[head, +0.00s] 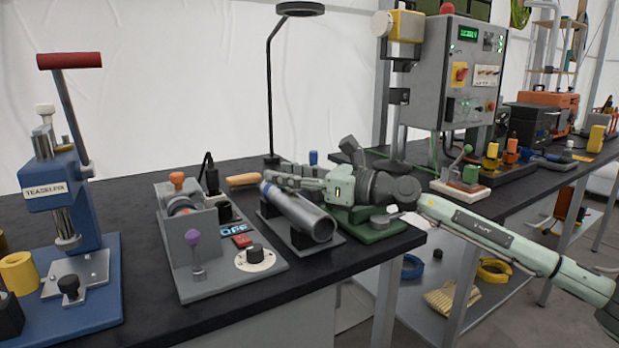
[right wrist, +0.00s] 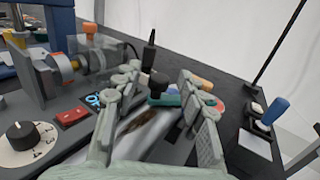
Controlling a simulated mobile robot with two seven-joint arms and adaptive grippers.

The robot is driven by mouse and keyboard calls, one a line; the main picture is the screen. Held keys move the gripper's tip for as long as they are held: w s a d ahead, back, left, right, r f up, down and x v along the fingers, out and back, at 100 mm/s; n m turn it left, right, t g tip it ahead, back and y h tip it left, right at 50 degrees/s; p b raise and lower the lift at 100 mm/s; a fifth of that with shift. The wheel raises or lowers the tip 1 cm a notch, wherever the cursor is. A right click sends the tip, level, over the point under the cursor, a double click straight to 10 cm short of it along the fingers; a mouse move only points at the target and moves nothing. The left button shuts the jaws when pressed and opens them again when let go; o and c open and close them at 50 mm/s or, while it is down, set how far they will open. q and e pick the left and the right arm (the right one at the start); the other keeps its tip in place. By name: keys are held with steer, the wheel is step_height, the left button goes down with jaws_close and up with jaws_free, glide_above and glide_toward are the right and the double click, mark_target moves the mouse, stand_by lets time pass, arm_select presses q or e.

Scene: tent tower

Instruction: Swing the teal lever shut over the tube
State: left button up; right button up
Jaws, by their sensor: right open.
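A grey metal tube (head: 301,212) lies in a cradle on a dark base plate (head: 330,240) on the black bench in the head view. My right gripper (head: 280,181) reaches in from the right, just above and behind the tube. In the right wrist view its two fingers (right wrist: 155,100) are spread apart with nothing clamped between them. A teal piece (right wrist: 170,100), which looks like the lever, shows beyond and between the fingertips, beside a blue part. The shiny tube (right wrist: 148,128) runs below the fingers, partly hidden by them. In the head view the gripper hides the lever. My left gripper is out of view.
A blue press (head: 68,190) is at the far left. A lamp pole (head: 271,95) rises behind. A green-based device (head: 375,228) sits under my right wrist.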

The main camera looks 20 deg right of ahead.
steer(key=v, duration=1.1)
